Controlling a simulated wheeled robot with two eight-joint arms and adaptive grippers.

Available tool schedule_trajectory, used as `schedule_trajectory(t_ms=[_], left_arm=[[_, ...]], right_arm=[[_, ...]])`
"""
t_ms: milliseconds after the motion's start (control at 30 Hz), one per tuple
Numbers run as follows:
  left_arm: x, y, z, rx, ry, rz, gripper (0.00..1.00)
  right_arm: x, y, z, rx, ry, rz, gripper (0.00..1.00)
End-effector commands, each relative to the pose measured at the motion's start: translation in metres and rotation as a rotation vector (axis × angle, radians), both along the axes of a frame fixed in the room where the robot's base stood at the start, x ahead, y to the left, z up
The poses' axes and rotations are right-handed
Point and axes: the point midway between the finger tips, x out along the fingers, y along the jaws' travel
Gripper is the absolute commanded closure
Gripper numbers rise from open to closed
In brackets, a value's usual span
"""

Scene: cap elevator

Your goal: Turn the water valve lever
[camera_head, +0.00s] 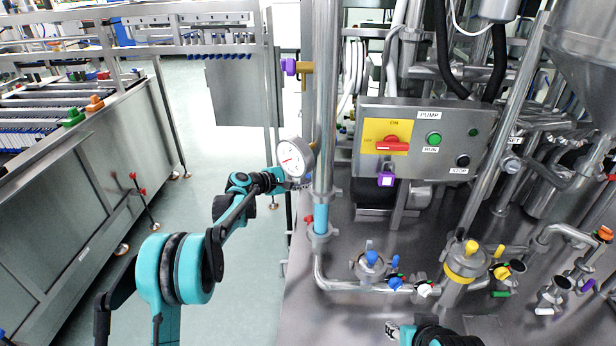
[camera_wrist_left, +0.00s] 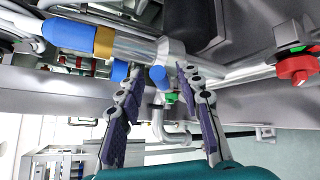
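My left gripper (camera_wrist_left: 162,95) is open in the left wrist view, its two dark padded fingers apart. A small blue lever end (camera_wrist_left: 158,76) shows between and beyond the fingertips, beside a steel pipe fitting. I cannot tell whether it touches them. A blue pipe section (camera_wrist_left: 75,35) with a gold band lies at upper left there. In the head view my left gripper (camera_head: 293,183) is beside the vertical steel pipe, under the gauge. Which lever is the water valve's is unclear. My right gripper (camera_head: 392,330) shows only partly at the bottom edge.
A round gauge (camera_head: 294,157) sits on the vertical pipe (camera_head: 325,90). A pump panel (camera_head: 432,137) with a red switch stands to the right. Several coloured valves, including a blue-handled one (camera_head: 370,258), line the lower pipes. Open floor (camera_head: 205,120) lies left of the pipe.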

Motion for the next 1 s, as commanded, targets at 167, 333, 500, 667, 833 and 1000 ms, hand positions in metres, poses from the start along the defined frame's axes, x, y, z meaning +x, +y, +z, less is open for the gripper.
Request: schedule_trajectory(t_ms=[167, 333, 500, 667, 833, 1000], left_arm=[[-0.026, 0.029, 0.012, -0.001, 0.000, 0.003, 0.64], [-0.049, 0.053, 0.023, -0.001, 0.001, 0.002, 0.64], [-0.064, 0.068, 0.029, -0.001, 0.001, 0.000, 0.64], [-0.068, 0.072, 0.031, -0.001, 0.001, 0.000, 0.64], [-0.068, 0.072, 0.031, -0.001, 0.001, 0.000, 0.64], [-0.067, 0.065, 0.022, -0.006, 0.015, 0.023, 0.98]], right_arm=[[0.000, 0.000, 0.000, 0.000, 0.000, 0.000, 0.60], [0.000, 0.000, 0.000, 0.000, 0.000, 0.000, 0.60], [0.000, 0.000, 0.000, 0.000, 0.000, 0.000, 0.60], [0.000, 0.000, 0.000, 0.000, 0.000, 0.000, 0.60], [0.000, 0.000, 0.000, 0.000, 0.000, 0.000, 0.60], [0.000, 0.000, -0.002, 0.000, 0.000, 0.000, 0.60]])
